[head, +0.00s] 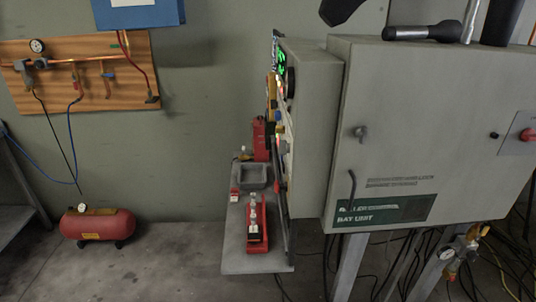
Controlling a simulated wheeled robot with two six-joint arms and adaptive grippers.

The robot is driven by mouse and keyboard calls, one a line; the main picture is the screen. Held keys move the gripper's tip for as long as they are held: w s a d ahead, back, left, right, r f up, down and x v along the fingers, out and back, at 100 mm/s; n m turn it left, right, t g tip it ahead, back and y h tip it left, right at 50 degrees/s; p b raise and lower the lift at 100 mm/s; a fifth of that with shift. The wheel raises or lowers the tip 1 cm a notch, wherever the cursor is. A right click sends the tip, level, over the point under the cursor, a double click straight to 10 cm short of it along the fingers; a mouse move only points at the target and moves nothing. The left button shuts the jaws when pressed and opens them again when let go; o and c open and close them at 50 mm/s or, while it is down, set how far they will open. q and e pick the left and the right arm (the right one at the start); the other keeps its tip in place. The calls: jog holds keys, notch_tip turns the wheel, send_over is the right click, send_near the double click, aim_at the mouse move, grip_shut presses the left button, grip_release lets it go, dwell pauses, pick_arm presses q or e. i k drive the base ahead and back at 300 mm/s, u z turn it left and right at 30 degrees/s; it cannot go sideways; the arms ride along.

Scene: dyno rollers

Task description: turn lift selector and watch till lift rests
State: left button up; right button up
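The grey control cabinet (430,120) labelled "bay unit" fills the right side. A narrower panel box (318,110) on its left carries a lit green display (282,62) and several small controls, seen almost edge-on. I cannot tell which control is the lift selector. A red knob (527,135) on a pale plate sits at the cabinet's right edge, partly cut off. The lift cannot be identified for sure. Neither gripper can be made out; dark shapes at the top edge are cut off and unclear.
Left of the panel, a grey shelf (236,262) holds red tools (256,225) and a grey tray (255,176). A red air tank (97,225) stands on the floor at left, under a wooden board (80,92) with pipes. Cables and gauges crowd the lower right.

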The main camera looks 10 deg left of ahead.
aim_at(279, 129)
jog(key=z, duration=0.55)
jog(key=k, duration=0.15)
jog(key=u, duration=1.2)
jog(key=i, duration=1.25)
jog(key=z, duration=0.6)
jog(key=k, duration=0.4)
jog(key=z, duration=1.1)
jog(key=i, duration=0.7)
jog(key=u, duration=1.05)
